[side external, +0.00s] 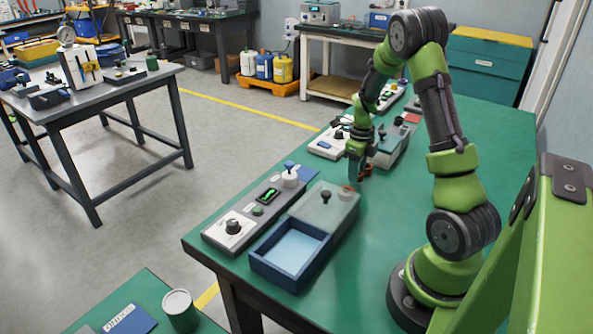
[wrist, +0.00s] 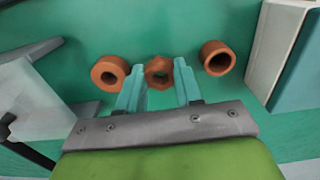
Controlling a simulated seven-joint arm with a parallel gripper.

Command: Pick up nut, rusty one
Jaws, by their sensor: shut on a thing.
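A rusty orange-brown hexagonal nut (wrist: 159,61) with a hole through it sits between the fingertips of my gripper (wrist: 160,72) in the wrist view. The teal fingers are shut on its two sides. A round rusty ring (wrist: 98,73) lies just left of the left finger, and a second round rusty ring (wrist: 229,60) lies to the right, apart from the right finger. In the side external view my gripper (side external: 358,170) is low over the green table, with small rusty pieces (side external: 367,171) at its tips. They are too small there to tell apart.
In the side external view, a blue-rimmed open box (side external: 262,270) and a grey control unit (side external: 222,238) stand nearer the camera. More test units (side external: 329,146) stand behind my gripper. The green table (side external: 400,215) is clear to the right. Pale boxes flank the wrist view.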

